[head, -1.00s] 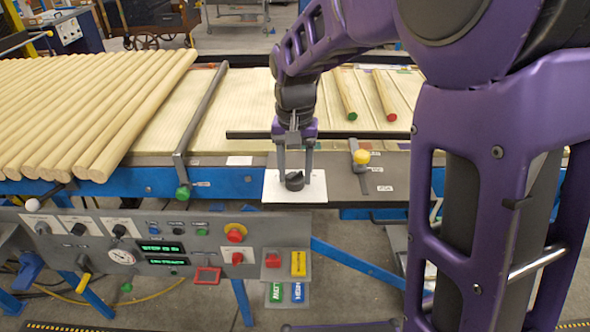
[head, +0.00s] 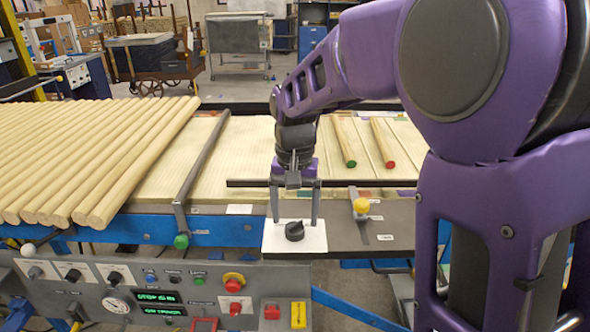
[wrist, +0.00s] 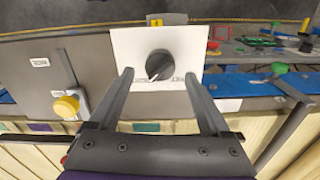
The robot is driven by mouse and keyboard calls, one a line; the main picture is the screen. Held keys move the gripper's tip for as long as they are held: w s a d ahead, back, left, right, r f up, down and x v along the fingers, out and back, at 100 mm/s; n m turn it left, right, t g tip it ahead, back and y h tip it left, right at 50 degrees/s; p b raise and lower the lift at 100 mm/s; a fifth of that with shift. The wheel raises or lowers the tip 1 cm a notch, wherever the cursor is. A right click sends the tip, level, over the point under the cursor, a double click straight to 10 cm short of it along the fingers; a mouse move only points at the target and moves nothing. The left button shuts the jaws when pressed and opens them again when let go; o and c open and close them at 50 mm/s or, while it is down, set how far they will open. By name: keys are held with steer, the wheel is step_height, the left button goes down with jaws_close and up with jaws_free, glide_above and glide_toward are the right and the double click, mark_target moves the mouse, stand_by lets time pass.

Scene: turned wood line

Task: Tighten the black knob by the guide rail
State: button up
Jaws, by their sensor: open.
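The black knob (head: 294,231) sits on a white plate (head: 274,241) at the front edge of the line. In the wrist view the knob (wrist: 159,64) shows a pale pointer line toward its lower left; the plate's lettering is partly legible at most. My gripper (head: 295,216) is open and empty, pointing down just above the knob. Its fingers stand one on each side of the knob and apart from it; the wrist view also shows this gap (wrist: 159,76). A long dark rail (head: 350,183) runs just behind my gripper.
A yellow knob (head: 361,205) on a bracket stands right of the plate. A grey crossbar (head: 205,155) with a green knob (head: 181,241) is to the left. Wooden rods (head: 100,160) lie at far left. A control panel (head: 150,285) is in front, below.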

mark_target(296, 222)
step_height(296, 222, up, 15)
steer(key=p, duration=0.1)
steer(key=shift+d, duration=0.1)
stand_by(0.3)
